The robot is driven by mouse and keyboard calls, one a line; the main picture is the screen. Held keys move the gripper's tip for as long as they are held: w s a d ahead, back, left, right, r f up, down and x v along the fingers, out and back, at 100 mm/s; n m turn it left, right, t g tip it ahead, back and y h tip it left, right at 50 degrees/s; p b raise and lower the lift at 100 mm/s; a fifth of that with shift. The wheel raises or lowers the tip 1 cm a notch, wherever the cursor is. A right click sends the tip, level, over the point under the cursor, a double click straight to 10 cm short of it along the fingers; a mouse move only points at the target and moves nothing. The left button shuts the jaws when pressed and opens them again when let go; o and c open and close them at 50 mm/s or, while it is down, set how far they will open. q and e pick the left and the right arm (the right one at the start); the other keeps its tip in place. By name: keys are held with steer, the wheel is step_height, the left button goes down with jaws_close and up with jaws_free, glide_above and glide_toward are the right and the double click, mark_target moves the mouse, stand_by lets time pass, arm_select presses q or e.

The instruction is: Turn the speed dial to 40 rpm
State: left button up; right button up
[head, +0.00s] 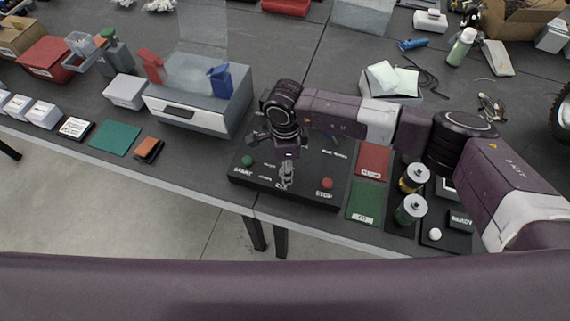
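A black control panel (325,190) lies near the front edge of the table. It has a green button (247,161) marked START at its left and a red button (327,183) marked STOP at its right. My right arm comes in from the right, and my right gripper (286,178) points down over the middle of the panel, between the two buttons. The gripper covers the middle of the panel, so I cannot make out the speed dial or its setting. The fingers look close together, but whether they hold anything is too small to tell. My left gripper is not in view.
A grey box-shaped machine (187,117) with a clear cover stands left of the panel. Red (374,160) and green (365,201) mats lie to its right, beside two cylinders (411,208). A green mat (114,138) and small boxes are further left.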

steer(key=shift+f, duration=0.15)
steer(key=shift+c, duration=0.6)
jaws_close()
